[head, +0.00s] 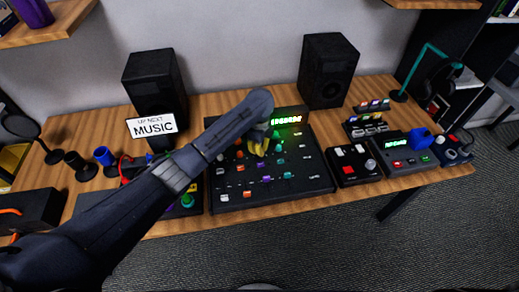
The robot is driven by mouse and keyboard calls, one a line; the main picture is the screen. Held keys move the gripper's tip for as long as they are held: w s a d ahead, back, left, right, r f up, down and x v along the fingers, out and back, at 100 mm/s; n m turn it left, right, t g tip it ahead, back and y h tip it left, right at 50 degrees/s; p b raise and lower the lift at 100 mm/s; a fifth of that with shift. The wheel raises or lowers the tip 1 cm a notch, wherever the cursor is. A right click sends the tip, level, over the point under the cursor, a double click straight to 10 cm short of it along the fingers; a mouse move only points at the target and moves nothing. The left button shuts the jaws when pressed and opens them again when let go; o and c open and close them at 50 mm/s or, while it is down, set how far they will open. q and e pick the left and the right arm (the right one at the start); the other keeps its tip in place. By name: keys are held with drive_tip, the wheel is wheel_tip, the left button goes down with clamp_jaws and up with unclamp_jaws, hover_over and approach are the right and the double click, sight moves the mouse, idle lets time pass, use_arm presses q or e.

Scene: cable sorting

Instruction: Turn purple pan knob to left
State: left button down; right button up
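The black mixer (310,187) lies in the middle of the wooden table, with rows of small coloured knobs and faders. A small purple control (266,179) shows near the mixer's middle; I cannot tell at this size whether it is the purple pan knob. My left arm reaches in from the lower left across the mixer. My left gripper (258,146) points down over the mixer's upper middle, by the green display. Its fingers are small and partly hidden by the wrist, so contact and opening are unclear. My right gripper is not in view.
Two black speakers (155,82) (328,70) stand behind the mixer. A "MUSIC" sign (153,126) is at the back left. A black box with red and white buttons (354,164) and a device with a green display (407,151) sit to the right. My arm hides part of the left side.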

use_arm(q)
drive_tip(key=n, duration=1.2)
drive_tip(key=shift+n, duration=2)
drive_tip(key=c, duration=1.5)
unclamp_jaws()
drive_tip(key=shift+c, duration=0.2)
wheel_tip(320, 180, up, 12)
